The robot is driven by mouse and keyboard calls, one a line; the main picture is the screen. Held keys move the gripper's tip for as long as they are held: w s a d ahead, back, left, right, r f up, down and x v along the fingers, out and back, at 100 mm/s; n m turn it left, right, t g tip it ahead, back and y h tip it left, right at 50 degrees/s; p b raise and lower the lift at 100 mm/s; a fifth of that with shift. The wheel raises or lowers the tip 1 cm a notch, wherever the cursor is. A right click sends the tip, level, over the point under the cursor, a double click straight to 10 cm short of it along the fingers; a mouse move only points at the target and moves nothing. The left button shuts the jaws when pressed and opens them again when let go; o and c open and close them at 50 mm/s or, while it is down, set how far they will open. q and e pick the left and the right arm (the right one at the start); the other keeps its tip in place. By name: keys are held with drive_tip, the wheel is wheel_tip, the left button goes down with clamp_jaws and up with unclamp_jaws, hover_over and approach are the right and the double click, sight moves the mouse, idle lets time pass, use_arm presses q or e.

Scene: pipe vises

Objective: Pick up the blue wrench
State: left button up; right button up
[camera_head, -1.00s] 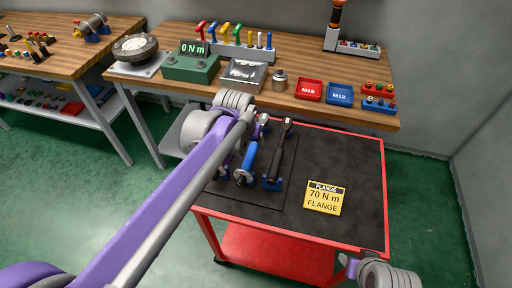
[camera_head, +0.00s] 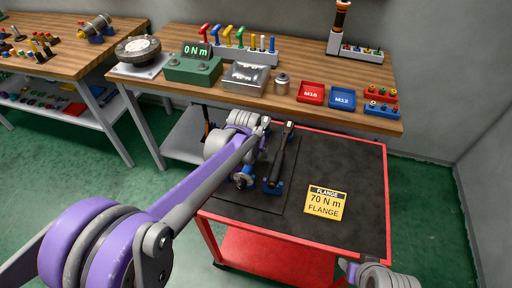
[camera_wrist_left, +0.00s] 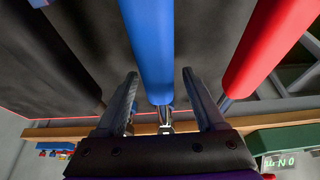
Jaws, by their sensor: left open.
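The blue wrench (camera_wrist_left: 150,45) has a long blue handle and a metal shaft. In the left wrist view its handle runs between the two dark fingers of my left gripper (camera_wrist_left: 160,74), which is open, with a finger on each side. I cannot tell whether either finger touches it. In the head view my left arm covers most of the wrench, and that gripper is hidden behind the wrist. Part of my right arm shows at the lower right edge, and its jaws are not clear.
A black-handled wrench (camera_head: 280,158) lies close right of the blue one on the red cart (camera_head: 365,180). A red handle (camera_wrist_left: 258,45) is on the other side in the wrist view. A yellow flange sign (camera_head: 325,203) lies on the cart. The workbench (camera_head: 300,65) stands behind.

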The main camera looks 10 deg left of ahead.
use_arm(q)
drive_tip(key=shift+c, duration=0.3)
clamp_jaws()
drive_tip(key=shift+r, duration=0.1)
idle(1.0)
